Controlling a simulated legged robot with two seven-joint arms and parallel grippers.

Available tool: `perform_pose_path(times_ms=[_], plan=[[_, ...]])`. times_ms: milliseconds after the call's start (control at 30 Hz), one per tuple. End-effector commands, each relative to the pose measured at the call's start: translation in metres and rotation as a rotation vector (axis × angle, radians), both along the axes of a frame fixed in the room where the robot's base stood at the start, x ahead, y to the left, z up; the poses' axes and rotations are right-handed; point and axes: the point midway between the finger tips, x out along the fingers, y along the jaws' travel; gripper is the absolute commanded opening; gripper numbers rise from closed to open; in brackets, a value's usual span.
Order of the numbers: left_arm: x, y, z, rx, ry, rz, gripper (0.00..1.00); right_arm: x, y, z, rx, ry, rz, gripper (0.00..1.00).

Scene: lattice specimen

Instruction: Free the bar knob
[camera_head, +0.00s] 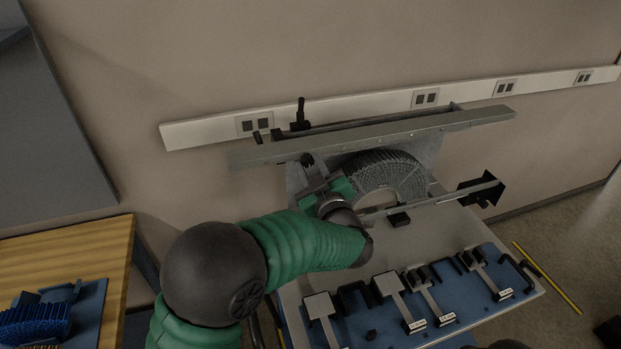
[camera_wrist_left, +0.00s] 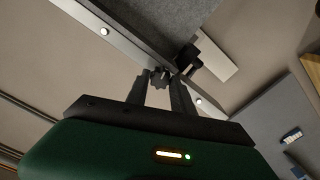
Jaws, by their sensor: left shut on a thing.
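The bar knob (camera_wrist_left: 161,76) is a small dark lobed knob at the metal bar, seen in the left wrist view. It shows as a dark spot (camera_head: 307,159) on the bar in the head view. My left gripper (camera_head: 314,173) reaches up to the bar's left part, and its two dark fingers (camera_wrist_left: 160,86) are shut on the knob from both sides. The grey bar (camera_head: 400,132) runs across the top of the lattice specimen (camera_head: 385,172), a curved grey ribbed piece. My arm and gripper partly hide the specimen's left side. My right gripper is not in view.
A blue tray (camera_head: 455,318) with several metal-plated tools and labels lies at the table's front. A black-ended rod (camera_head: 482,192) sticks out at right. A black lever (camera_head: 301,112) stands behind the bar. A wooden table (camera_head: 105,262) is at left.

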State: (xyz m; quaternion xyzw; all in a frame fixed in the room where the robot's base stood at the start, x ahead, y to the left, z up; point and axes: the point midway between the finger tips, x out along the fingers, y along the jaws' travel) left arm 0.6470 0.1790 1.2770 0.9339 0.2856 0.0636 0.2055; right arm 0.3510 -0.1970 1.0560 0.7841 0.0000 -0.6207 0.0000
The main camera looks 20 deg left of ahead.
Motion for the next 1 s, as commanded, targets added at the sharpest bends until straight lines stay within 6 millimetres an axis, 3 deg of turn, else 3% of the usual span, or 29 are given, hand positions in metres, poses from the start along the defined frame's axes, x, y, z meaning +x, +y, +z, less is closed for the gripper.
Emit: perform_pose_path(times_ms=[33, 1000], plan=[[0.000, 0.000, -0.009, -0.038, -0.024, -0.001, 0.00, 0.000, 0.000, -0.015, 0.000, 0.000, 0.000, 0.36], [0.000, 0.000, -0.012, -0.803, -0.535, -0.002, 0.00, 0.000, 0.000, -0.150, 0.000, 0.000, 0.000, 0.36]])
